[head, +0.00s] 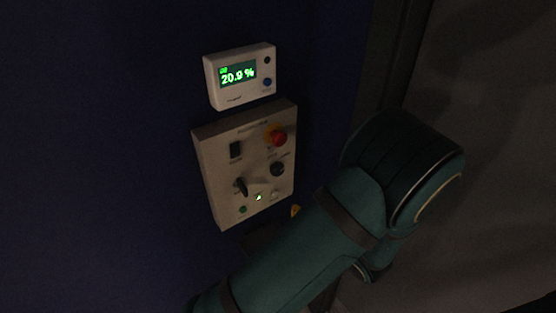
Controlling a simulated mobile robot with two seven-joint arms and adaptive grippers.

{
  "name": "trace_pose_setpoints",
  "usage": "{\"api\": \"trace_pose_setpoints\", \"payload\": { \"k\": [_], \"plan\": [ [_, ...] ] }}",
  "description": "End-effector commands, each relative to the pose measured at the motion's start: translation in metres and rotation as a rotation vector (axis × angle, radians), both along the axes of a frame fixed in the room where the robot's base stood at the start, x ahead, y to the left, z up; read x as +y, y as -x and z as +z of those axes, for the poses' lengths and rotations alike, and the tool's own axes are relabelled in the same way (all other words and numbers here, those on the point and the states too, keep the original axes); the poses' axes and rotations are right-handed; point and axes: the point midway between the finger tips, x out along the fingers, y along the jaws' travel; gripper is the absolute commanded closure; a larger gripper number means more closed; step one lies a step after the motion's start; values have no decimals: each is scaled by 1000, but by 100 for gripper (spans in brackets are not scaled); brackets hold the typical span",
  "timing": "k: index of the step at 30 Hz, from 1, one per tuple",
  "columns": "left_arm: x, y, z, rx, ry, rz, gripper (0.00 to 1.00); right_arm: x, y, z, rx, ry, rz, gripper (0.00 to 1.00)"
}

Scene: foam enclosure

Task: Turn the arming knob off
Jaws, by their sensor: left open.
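A beige control panel (215,165) is mounted on the dark blue wall, left of the picture's middle. It carries a black lever-like knob (240,187) at lower left and a round black knob (278,169) at right. The labels are too small to read, so I cannot tell which is the arming knob. My left arm crosses the lower right, in front of the wall. My left gripper (264,238) is open, mostly hidden behind the arm, just below the panel. My right gripper is not in view.
A red mushroom button (278,138) on a yellow base and a dark rocker switch (236,149) sit on the panel's upper half. Above hangs a white meter (214,88) reading 20.9 %. The wall left of the panel is bare.

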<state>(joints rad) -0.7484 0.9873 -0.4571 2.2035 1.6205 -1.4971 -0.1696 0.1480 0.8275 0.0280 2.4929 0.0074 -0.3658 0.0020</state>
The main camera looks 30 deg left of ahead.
Motion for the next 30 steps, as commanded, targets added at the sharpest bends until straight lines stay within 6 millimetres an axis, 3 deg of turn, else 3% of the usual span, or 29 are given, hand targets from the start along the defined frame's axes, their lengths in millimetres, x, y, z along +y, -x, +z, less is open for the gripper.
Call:
{"api": "trace_pose_setpoints", "payload": {
  "k": [7,21,30],
  "plan": [
    [20,-5,6,-12,-17,24,30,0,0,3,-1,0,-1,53],
    [102,-38,6,-11,-15,23,30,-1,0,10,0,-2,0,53],
    [125,-49,6,-12,-15,20,30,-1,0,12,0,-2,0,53]
  ]
}}
